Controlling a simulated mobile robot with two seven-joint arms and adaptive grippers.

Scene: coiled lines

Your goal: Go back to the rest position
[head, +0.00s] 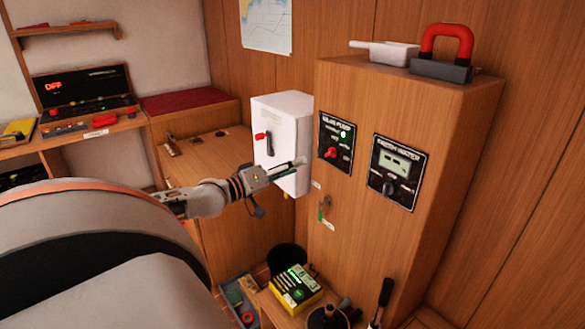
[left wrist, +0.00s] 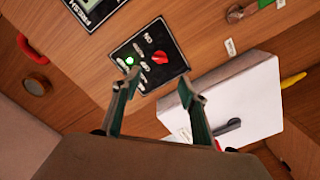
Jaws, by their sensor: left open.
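My left gripper (head: 288,169) reaches in from the left, in front of the white box (head: 281,128) on the cabinet's side. In the left wrist view my left gripper (left wrist: 160,80) has its two fingers apart with nothing between them. Past its tips is a black switch panel (left wrist: 148,58) with a red knob and a lit green lamp. The same panel (head: 336,142) shows in the head view, right of the fingertips. The white box (left wrist: 245,100) lies right of the fingers in the wrist view. My right gripper is not in view.
A wooden cabinet (head: 350,250) carries a second panel with a display (head: 397,172). A red-handled block (head: 443,55) and a white object (head: 385,52) sit on top. A yellow device (head: 295,290) and a dark bin (head: 286,258) stand low in front. A shelf with an open case (head: 85,92) is at left.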

